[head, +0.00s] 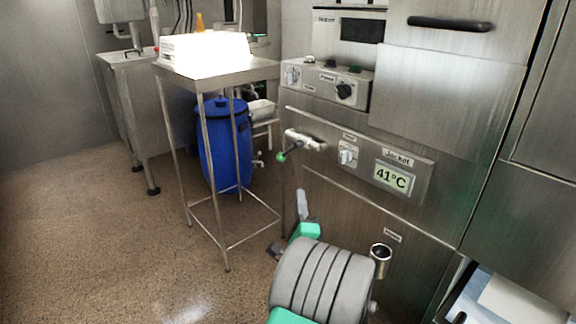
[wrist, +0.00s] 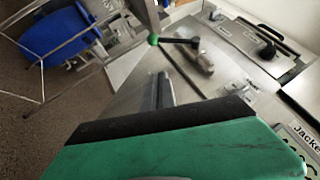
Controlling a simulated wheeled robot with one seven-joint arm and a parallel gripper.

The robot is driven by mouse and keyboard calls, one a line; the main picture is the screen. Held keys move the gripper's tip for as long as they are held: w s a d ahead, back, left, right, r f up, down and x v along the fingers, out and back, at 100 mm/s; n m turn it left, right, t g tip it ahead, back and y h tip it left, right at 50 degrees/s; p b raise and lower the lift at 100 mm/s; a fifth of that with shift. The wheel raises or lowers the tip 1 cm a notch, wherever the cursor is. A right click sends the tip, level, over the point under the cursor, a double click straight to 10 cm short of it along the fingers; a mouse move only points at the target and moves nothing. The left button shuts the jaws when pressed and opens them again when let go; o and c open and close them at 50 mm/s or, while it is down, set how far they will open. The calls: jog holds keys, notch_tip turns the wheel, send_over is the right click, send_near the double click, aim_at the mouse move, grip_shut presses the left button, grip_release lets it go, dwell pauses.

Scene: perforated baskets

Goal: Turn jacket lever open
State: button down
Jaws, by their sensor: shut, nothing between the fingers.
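The jacket lever (head: 282,156) has a dark rod with a green ball tip. It sticks out to the left from a pale valve body (head: 305,140) on the steel machine's front. In the wrist view the lever (wrist: 175,41) lies roughly level, its green tip at the left, and the valve body (wrist: 203,62) is below its right end. My gripper (head: 301,203) is below the lever in the head view, apart from it. In the wrist view my gripper (wrist: 160,90) is shut and empty, with its fingers pointing up toward the lever.
A jacket panel with a 41°C display (head: 393,178) and a knob (head: 348,154) sits right of the lever. A steel side table (head: 215,72) and a blue barrel (head: 222,145) stand to the left. A metal cup-like pipe (head: 380,255) juts out low right. Floor at left is clear.

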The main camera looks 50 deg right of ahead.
aim_at(288, 151)
jog(key=w+d+r+p, duration=0.4)
jog(key=w+d+p, duration=0.1)
jog(key=w, duration=0.3)
jog(key=shift+w+d, duration=0.2)
jog(key=shift+d, duration=0.25)
jog(key=shift+f, duration=0.15)
